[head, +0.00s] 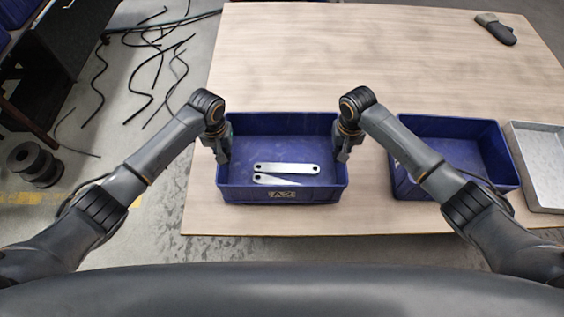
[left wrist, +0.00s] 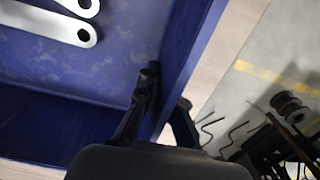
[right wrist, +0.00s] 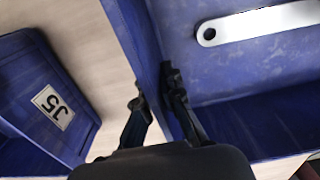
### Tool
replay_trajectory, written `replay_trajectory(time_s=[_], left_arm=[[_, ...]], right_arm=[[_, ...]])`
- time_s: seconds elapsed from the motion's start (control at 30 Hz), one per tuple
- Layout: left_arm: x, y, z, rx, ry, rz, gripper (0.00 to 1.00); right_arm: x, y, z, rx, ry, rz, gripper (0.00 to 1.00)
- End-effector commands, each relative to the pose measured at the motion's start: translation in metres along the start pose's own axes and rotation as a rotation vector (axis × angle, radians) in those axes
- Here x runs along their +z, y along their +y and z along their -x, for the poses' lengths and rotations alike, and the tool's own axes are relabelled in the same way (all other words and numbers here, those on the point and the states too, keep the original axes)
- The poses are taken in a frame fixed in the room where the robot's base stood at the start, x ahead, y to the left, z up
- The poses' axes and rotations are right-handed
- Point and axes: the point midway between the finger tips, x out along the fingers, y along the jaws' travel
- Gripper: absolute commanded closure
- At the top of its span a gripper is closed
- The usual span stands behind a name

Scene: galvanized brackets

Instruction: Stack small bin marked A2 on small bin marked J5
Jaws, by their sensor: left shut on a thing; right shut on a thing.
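The blue bin marked A2 (head: 284,194) is in the middle of the head view, near the table's front edge, with galvanized brackets (head: 290,168) lying inside. My left gripper (head: 222,150) is shut on its left wall; the left wrist view shows one finger (left wrist: 146,95) inside the wall and one outside. My right gripper (head: 343,148) is shut on its right wall, with the fingers (right wrist: 155,95) on both sides. The blue bin marked J5 (head: 460,125) is to the right, apart from A2; its label (right wrist: 53,107) shows in the right wrist view. My right arm hides part of J5.
A grey metal tray (head: 544,140) stands right of J5. A dark object (head: 496,28) lies at the table's far right. The table (head: 330,50) is clear behind the bins. Black cables (head: 150,60) and a spool (head: 34,163) are on the floor at left.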

Motion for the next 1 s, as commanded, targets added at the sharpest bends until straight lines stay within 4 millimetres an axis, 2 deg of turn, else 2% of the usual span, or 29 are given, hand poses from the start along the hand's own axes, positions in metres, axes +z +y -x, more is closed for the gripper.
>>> replay_trajectory(time_s=[0.03,0.3,1.0], left_arm=[[-0.001,0.0,0.011,0.0,0.002,0.0,1.0],[-0.001,0.0,0.031,0.0,0.001,0.0,1.0],[-0.001,0.0,0.029,0.0,0.001,0.0,1.0]], right_arm=[[-0.001,0.0,0.011,0.0,0.002,0.0,1.0],[-0.001,0.0,0.031,0.0,0.001,0.0,1.0],[-0.001,0.0,0.029,0.0,0.001,0.0,1.0]])
